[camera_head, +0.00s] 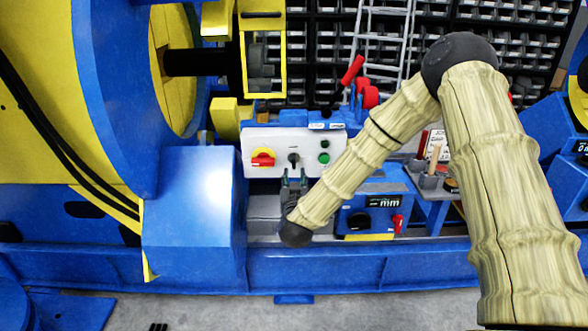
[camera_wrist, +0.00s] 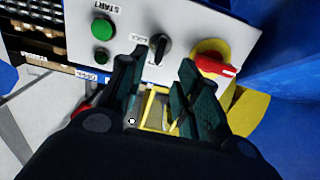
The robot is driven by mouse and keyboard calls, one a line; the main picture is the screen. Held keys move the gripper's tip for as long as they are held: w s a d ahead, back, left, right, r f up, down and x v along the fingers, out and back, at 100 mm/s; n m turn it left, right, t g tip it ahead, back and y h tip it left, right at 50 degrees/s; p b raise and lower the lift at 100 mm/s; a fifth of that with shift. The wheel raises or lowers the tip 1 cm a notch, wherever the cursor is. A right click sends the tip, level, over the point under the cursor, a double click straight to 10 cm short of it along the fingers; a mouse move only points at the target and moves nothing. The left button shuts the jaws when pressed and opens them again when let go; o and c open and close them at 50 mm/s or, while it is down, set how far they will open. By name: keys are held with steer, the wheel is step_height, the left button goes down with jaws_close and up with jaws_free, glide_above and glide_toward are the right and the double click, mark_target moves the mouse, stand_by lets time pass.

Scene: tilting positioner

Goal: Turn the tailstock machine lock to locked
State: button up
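The white control panel (camera_head: 272,138) carries a black rotary knob (camera_head: 294,158), with a red switch on a yellow plate (camera_head: 263,158) to its left and green buttons to its right. In the wrist view the black knob (camera_wrist: 159,48) is seen close up, its grip ridge slightly tilted, with a small label beside it that I cannot read surely. My gripper (camera_head: 294,183) is just below the knob in the head view. In the wrist view my gripper (camera_wrist: 158,68) is open, its fingers apart and empty, with the knob beyond and between the tips. It does not appear to touch the knob.
The red switch (camera_wrist: 214,65) lies close to one finger in the wrist view. Green buttons (camera_wrist: 104,29) lie on the other side. A blue block (camera_head: 196,200) stands left of the panel, and a blue box with a display (camera_head: 372,215) stands at right.

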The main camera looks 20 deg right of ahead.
mark_target(294, 164)
steer(key=x, duration=1)
steer(key=shift+w+d, duration=0.1)
steer(key=shift+w, duration=0.2)
jaws_close()
